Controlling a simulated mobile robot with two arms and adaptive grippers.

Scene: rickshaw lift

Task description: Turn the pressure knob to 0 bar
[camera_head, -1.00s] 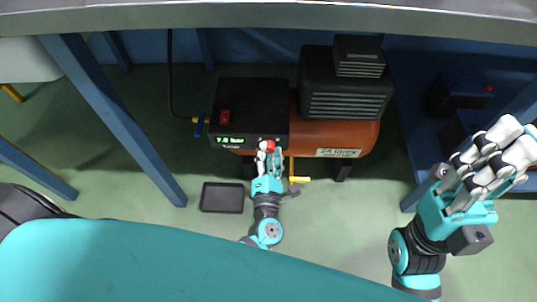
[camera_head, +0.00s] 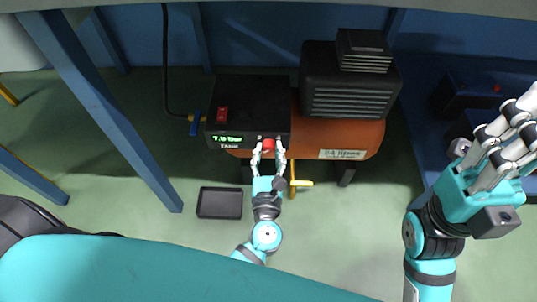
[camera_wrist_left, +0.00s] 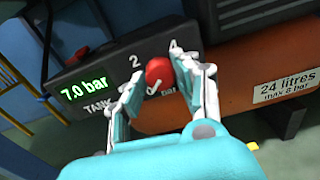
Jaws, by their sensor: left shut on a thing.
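The red pressure knob (camera_head: 268,144) is on the front of the black control box (camera_head: 250,100) of the compressor. My left gripper (camera_head: 268,150) has one finger on each side of the knob and is shut on it. In the left wrist view the red knob (camera_wrist_left: 158,72) shows between the two fingertips, partly hidden by them. The green display (camera_wrist_left: 84,90) reads 7.0 bar, with TANK printed below. My right gripper (camera_head: 505,140) is raised at the right edge, away from the compressor, its fingertips partly cut off; its opening is unclear.
The orange tank (camera_head: 375,138) carries a 24 litres label. A yellow handle (camera_head: 302,183) sticks out below it, just right of my left gripper. A black tray (camera_head: 220,203) lies on the floor. Blue table legs (camera_head: 110,120) stand left; the tabletop edge (camera_head: 270,8) runs above.

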